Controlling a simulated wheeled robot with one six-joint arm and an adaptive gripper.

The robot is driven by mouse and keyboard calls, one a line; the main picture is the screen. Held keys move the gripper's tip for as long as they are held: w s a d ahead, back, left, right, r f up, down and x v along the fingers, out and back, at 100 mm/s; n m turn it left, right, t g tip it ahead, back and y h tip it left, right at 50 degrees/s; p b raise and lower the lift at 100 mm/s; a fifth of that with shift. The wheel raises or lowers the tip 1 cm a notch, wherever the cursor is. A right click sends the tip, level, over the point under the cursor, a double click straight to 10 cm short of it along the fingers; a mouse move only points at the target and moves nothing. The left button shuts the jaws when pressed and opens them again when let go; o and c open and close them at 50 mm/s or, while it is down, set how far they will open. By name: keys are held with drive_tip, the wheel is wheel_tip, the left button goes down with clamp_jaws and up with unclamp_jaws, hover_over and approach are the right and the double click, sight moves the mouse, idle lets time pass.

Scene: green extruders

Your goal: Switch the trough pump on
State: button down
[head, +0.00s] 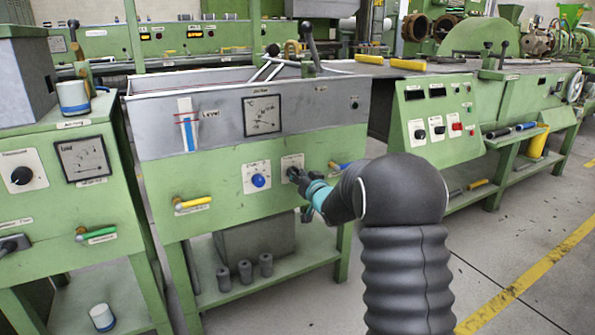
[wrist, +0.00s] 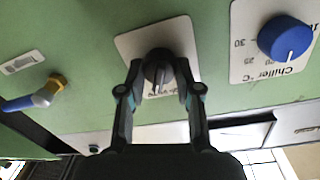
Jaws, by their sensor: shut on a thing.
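A black rotary knob (wrist: 157,58) sits on a white label plate (wrist: 128,45) on the green front of the trough machine. The plate's lettering is mostly hidden behind the knob and fingers, so I cannot read it. My gripper (wrist: 160,78) is shut on this knob, one finger on each side. In the head view my gripper (head: 305,181) reaches the same plate (head: 292,162) from the right, and the knob is partly covered by it. The knob's pointer lies roughly along the fingers in the wrist view.
A blue chiller knob (head: 258,180) is beside it on the left; it shows at right in the wrist view (wrist: 285,38). A blue-handled valve (head: 340,166) is close on the right. A yellow-handled valve (head: 193,203) is farther left. A green control cabinet (head: 436,120) stands right.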

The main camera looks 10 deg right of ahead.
drive_tip(key=m+p, duration=0.2)
drive_tip(key=m, duration=0.2)
drive_tip(key=shift+r+p, duration=0.2)
drive_tip(key=shift+p, duration=0.15)
drive_tip(key=shift+f+m+y+p, duration=0.1)
drive_tip(key=shift+m+y+p, duration=0.2)
drive_tip(key=shift+m+p, duration=0.65)
drive_tip(key=shift+m, duration=0.45)
drive_tip(key=c, duration=0.8)
unclamp_jaws()
drive_tip(key=v, duration=1.2)
